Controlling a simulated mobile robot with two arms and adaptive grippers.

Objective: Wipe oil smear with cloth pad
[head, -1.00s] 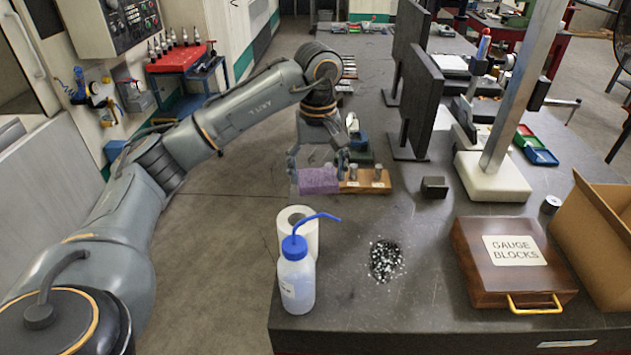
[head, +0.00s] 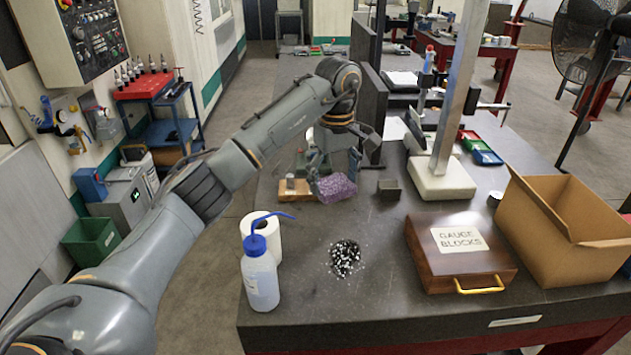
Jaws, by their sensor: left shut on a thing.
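My left gripper (head: 334,170) is shut on a purple cloth pad (head: 336,190). It holds the pad at or just above the dark bench top, right beside a small wooden block; I cannot tell whether the pad touches the bench. A dark patch dotted with white bits (head: 345,258) lies on the bench, nearer to me than the pad. I cannot tell whether this patch is the oil smear or loose chips, and no other smear shows clearly. My right gripper is not in view.
A blue-capped wash bottle (head: 260,275) and a paper roll (head: 264,238) stand at the bench's left edge. The gauge block box (head: 460,275) and an open carton (head: 560,245) are at the right. A small dark block (head: 389,189) sits right of the pad. Bare bench surrounds the patch.

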